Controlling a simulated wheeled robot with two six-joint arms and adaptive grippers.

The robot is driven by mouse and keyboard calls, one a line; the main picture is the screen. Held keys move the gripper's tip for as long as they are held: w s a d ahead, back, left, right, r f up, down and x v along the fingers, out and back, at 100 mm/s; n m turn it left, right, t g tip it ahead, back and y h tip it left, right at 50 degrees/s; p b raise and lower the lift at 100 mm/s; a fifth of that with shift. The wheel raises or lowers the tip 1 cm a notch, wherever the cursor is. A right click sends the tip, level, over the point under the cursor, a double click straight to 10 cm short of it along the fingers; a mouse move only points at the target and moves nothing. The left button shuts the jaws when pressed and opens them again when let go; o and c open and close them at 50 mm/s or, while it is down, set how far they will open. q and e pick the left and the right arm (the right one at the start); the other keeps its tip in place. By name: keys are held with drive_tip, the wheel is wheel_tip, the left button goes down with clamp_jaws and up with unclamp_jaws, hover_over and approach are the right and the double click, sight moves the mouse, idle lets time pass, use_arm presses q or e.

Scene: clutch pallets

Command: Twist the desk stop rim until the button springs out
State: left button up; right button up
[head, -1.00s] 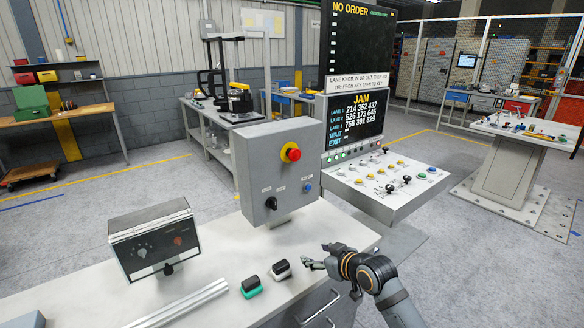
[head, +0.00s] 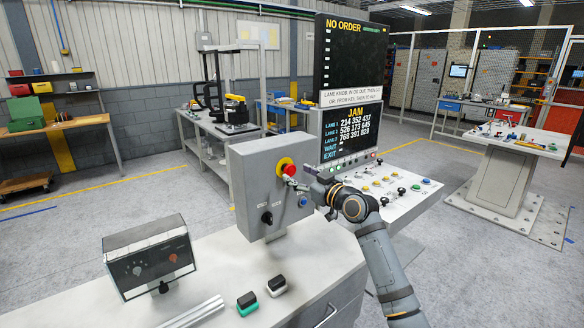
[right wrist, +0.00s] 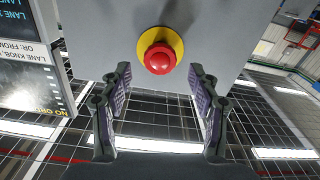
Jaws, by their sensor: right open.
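The desk stop is a red mushroom button (head: 291,170) on a yellow disc (head: 281,164), on the front of a grey box standing on the desk. In the right wrist view the red button (right wrist: 158,58) sits centred ahead, between and beyond the two fingers. My right gripper (head: 291,183) is close to the button in the head view, just below and right of it. In the right wrist view the right gripper (right wrist: 158,100) is open and empty, with a finger on each side and no contact seen. My left gripper is not in view.
The grey box (head: 246,190) also carries a black selector (head: 267,217) and a blue button (head: 303,201). A sloped console (head: 385,190) with buttons and knobs stands right of it, under a tall screen (head: 350,70). Stamps (head: 247,303) and a meter box (head: 150,255) are on the desk.

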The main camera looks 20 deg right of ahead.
sight(291, 171)
drive_tip(key=shift+p+x, duration=0.3)
drive_tip(key=shift+x, duration=1.55)
drive_tip(key=shift+c, duration=0.5)
